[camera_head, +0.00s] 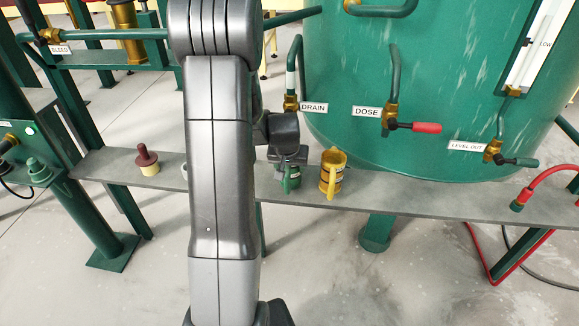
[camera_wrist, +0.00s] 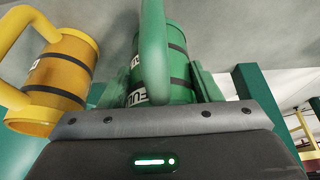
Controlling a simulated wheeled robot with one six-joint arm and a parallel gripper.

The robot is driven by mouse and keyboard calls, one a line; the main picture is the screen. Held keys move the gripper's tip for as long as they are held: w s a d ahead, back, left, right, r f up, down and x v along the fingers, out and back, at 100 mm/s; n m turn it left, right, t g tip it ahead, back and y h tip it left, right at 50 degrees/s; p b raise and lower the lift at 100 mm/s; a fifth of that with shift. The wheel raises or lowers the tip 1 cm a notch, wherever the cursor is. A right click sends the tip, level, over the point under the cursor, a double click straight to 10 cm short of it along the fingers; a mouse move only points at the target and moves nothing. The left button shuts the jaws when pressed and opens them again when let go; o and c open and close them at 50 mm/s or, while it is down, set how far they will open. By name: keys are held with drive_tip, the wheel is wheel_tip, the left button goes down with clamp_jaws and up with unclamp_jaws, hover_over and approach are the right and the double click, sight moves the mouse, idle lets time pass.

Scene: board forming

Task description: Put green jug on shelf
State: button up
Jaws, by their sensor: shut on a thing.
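The green jug (camera_head: 289,181) is on or just above the grey shelf (camera_head: 420,200), below the DRAIN label; whether it touches the shelf is hard to tell. My gripper (camera_head: 288,163) is over it, shut on it. In the wrist view the green jug (camera_wrist: 172,65) stands between the two fingers (camera_wrist: 170,88), with its handle toward the camera and dark bands around its body. My arm hides part of the shelf to the left of the jug.
A yellow jug (camera_head: 332,175) stands close on the right of the green jug, and also shows in the wrist view (camera_wrist: 62,75). A dark red-topped object (camera_head: 147,160) stands at the shelf's left. The green tank (camera_head: 440,80) with valves rises behind. The shelf's right stretch is mostly clear.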

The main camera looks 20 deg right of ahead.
drive_tip(key=shift+f, duration=0.2)
drive_tip(key=o, duration=1)
drive_tip(key=shift+r, duration=0.15)
drive_tip(key=shift+r, duration=0.25)
drive_tip(key=shift+p+v, duration=0.45)
drive_tip(key=shift+v, duration=3.1)
drive_tip(key=shift+s, duration=0.1)
